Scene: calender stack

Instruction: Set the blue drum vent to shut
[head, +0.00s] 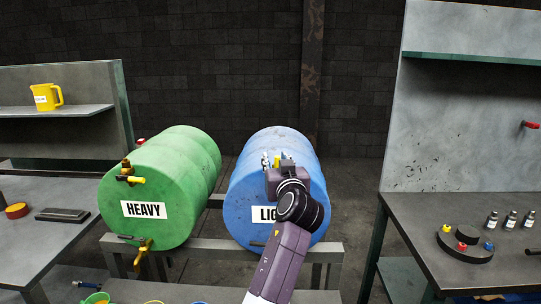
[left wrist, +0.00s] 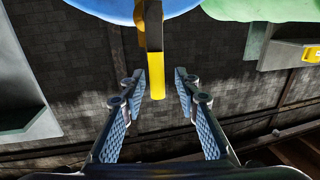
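The blue drum (head: 240,215) lies on its side on a stand, with a white label partly hidden by my left arm. Its vent has a yellow-tipped handle (left wrist: 156,75) that shows in the left wrist view, and a bit of yellow shows in the head view. My left gripper (head: 277,163) is at the upper front of the blue drum. In the left wrist view its fingers (left wrist: 157,92) are spread on both sides of the yellow handle, with a gap on each side. The vent's body is mostly hidden in the head view. My right gripper is not in view.
A green drum (head: 165,180) labelled HEAVY lies to the left, with a yellow-handled vent (head: 132,179) and a lower tap (head: 143,246). A bench at right holds a round base (head: 464,247) with coloured knobs and small bottles. A yellow jug (head: 46,97) stands on the left shelf.

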